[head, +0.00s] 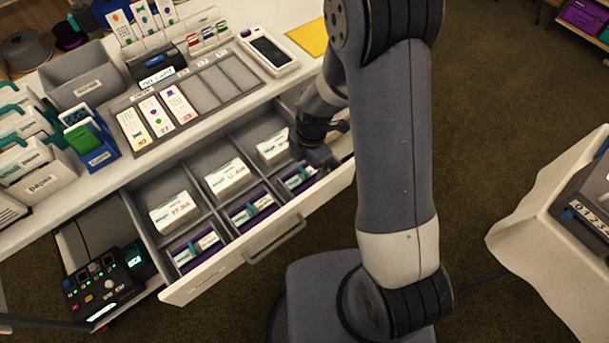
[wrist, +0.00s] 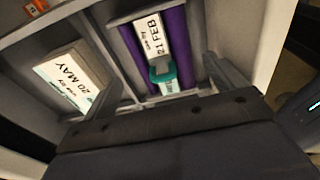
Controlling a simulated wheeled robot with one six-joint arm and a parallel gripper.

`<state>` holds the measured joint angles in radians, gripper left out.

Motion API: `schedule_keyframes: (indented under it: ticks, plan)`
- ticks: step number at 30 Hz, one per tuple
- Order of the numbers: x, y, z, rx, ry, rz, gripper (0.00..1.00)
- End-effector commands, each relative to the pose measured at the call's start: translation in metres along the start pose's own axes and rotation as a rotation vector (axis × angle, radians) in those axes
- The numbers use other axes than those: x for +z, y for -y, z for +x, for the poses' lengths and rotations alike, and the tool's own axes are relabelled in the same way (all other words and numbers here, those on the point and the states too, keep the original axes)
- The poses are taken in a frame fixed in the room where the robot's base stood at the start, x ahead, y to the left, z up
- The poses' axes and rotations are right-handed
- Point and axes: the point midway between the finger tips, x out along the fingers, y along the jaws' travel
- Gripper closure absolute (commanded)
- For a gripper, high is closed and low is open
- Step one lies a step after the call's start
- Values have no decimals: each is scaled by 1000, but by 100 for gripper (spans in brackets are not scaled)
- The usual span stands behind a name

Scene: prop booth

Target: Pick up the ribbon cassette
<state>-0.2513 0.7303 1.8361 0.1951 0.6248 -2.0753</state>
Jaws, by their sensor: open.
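Purple ribbon cassettes with white and teal labels lie in the front compartments of the open drawer in the head view: a left one (head: 198,250), a middle one (head: 252,209) and a right one (head: 301,179). My gripper (head: 319,157) is at the drawer's right end, close to the right cassette. In the wrist view, my gripper (wrist: 160,92) is open and empty, its two grey fingers at either side of a purple cassette (wrist: 152,40) marked "21 FEB" with a teal piece. Whether the fingers touch it I cannot tell.
White packs stand in the back compartments, one (head: 228,178) in the middle; one marked "20 MAY" (wrist: 72,80) shows in the wrist view. Drawer walls and dividers (head: 212,217) closely bound the compartments. The counter (head: 110,175) holds card trays and boxes. A black button device (head: 103,283) sits at left.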

Motion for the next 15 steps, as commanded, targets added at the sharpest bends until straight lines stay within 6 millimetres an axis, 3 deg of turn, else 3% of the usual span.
schedule_keyframes:
  ticks: [7,15]
  plan:
    - [0,2,30,-4,-2,0,9]
    - [0,2,38,0,0,0,9]
